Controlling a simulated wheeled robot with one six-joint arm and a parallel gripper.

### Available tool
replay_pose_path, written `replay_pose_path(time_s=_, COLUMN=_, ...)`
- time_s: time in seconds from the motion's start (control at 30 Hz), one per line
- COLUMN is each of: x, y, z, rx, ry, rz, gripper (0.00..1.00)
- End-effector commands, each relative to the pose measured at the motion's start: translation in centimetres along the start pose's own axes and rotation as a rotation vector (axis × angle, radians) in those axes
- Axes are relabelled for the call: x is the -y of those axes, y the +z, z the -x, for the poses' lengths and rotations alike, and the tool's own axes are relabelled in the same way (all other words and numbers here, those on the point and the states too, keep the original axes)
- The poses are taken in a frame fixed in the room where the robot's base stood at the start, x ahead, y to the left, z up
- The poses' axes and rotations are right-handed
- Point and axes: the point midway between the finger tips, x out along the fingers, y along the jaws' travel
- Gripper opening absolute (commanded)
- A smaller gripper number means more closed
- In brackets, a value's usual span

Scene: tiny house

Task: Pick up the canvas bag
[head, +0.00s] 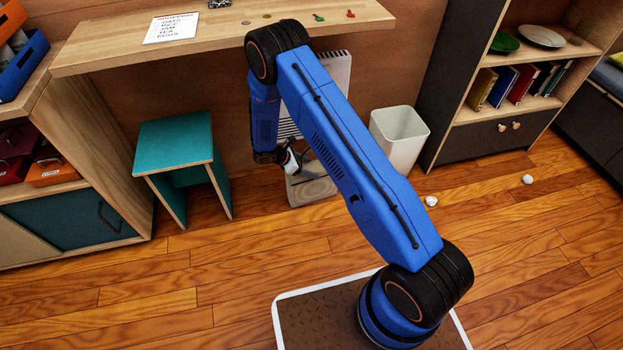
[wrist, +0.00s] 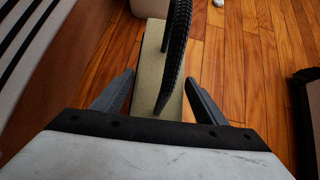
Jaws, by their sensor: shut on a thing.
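The canvas bag (head: 314,191) is a pale, boxy shape low under the desk in the head view, partly hidden by my arm. In the wrist view the bag (wrist: 151,75) shows as a narrow beige top with dark, ribbed handles (wrist: 179,45) arching over it. My gripper (head: 295,168) is right at the bag's top, pointing down. The exact contact is hard to see.
A teal stool (head: 174,143) stands left of the bag and a white bin (head: 399,135) right of it. The desk (head: 230,32) overhangs from behind. A white slatted panel (head: 335,75) is behind my arm. Small white balls (head: 431,201) lie on the otherwise clear wooden floor to the right.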

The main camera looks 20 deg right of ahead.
Motion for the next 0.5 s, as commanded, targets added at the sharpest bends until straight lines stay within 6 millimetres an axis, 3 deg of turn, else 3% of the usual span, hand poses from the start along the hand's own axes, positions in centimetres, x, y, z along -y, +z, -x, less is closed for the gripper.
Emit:
replay_pose_path(time_s=0.23, x=0.0, y=1.1, z=1.1, rx=0.000, ry=0.000, rz=-0.001, gripper=0.11)
replay_pose_path(time_s=0.5, x=-0.1, y=4.3, z=4.3, rx=0.000, ry=0.002, rz=-0.002, gripper=0.11)
